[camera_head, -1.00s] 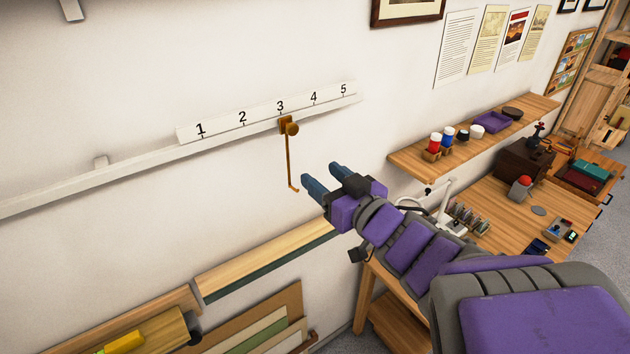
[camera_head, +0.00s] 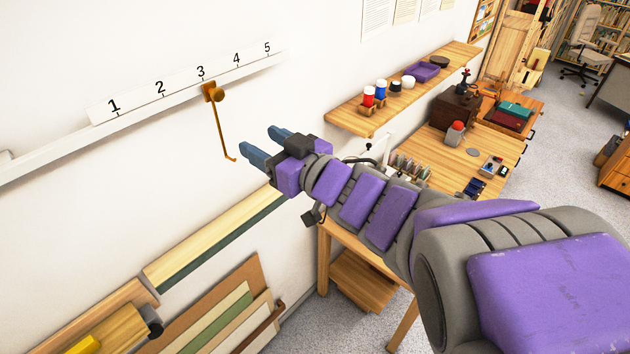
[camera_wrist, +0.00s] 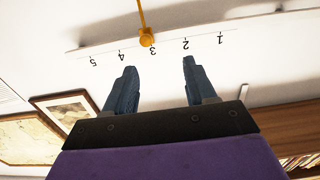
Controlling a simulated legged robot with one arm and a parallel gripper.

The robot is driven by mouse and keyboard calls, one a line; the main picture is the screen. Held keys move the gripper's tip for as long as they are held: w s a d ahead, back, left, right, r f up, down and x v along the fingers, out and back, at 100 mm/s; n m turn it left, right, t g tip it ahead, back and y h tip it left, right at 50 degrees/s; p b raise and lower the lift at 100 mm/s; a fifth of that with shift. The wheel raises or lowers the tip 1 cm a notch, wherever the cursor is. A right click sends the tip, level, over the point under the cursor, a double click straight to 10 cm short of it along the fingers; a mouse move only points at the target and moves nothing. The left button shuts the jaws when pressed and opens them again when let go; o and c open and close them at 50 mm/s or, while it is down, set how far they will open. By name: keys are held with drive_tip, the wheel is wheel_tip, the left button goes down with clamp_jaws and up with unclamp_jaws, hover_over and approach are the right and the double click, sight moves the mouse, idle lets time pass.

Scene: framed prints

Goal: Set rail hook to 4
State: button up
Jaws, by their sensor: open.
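The rail hook (camera_head: 221,124) is a brass-coloured rod hanging from a round knob (camera_head: 212,92) on the white rail (camera_head: 60,153). The knob sits under the 3 on the white number scale (camera_head: 185,80), which reads 1 to 5. My gripper (camera_head: 262,146) is open and empty, to the right of the hook's lower end and apart from it. The wrist view is upside down. It shows the knob (camera_wrist: 147,37) at the 3, beyond and between my open blue fingers (camera_wrist: 157,72), with the rod running to the top edge.
A wooden shelf (camera_head: 345,117) with red and blue jars juts from the wall at right. Below it stands a workbench (camera_head: 470,150) with tools. A wooden ledge (camera_head: 205,235) and stacked frames or boards are below the hook. The wall around the scale is clear.

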drive_tip(key=s+b+v, duration=0.1)
drive_tip(key=b+v, duration=0.5)
drive_tip(key=v, duration=0.7)
drive_tip(key=shift+s+a, duration=0.2)
drive_tip(key=shift+s+d, duration=0.1)
